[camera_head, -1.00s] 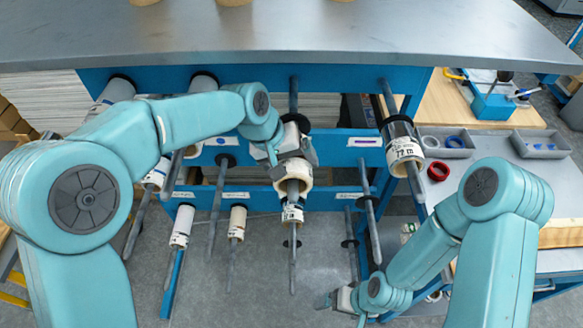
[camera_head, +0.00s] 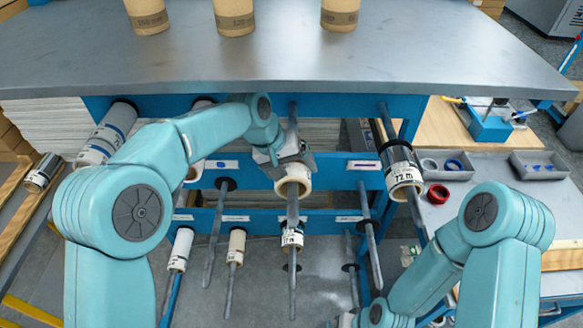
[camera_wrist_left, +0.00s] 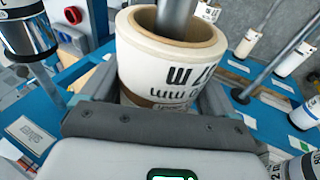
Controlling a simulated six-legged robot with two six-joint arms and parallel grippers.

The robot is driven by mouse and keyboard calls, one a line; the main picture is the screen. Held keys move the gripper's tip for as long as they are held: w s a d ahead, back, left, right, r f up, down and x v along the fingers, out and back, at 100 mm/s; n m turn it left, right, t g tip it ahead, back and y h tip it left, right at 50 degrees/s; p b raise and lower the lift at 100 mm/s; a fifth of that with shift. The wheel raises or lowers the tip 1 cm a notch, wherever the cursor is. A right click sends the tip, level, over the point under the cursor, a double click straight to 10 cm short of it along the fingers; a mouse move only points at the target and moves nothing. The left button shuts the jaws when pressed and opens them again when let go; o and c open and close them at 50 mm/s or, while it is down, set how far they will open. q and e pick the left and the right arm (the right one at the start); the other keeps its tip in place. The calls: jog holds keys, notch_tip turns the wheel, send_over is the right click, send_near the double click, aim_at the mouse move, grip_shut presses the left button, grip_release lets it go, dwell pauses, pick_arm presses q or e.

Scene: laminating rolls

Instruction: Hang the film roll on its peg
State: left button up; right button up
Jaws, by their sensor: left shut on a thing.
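My left gripper (camera_head: 290,165) is shut on a cream film roll (camera_head: 293,187) with a pale brown core. The grey peg (camera_head: 293,210) runs through the core, and its front end sticks out of the roll. In the left wrist view the film roll (camera_wrist_left: 170,62) shows black print on its side, and the peg (camera_wrist_left: 176,18) stands inside the core, apart from most of its inner wall. My right gripper (camera_head: 343,321) is mostly cut off by the bottom edge.
The blue rack (camera_head: 335,180) has several other pegs, some with rolls. A large black and white roll (camera_head: 402,170) hangs to the right. A smaller roll (camera_head: 292,237) hangs just below. The grey tabletop (camera_head: 300,60) overhangs the rack and carries brown rolls (camera_head: 235,18).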

pick_arm(q)
jog(key=o, duration=1)
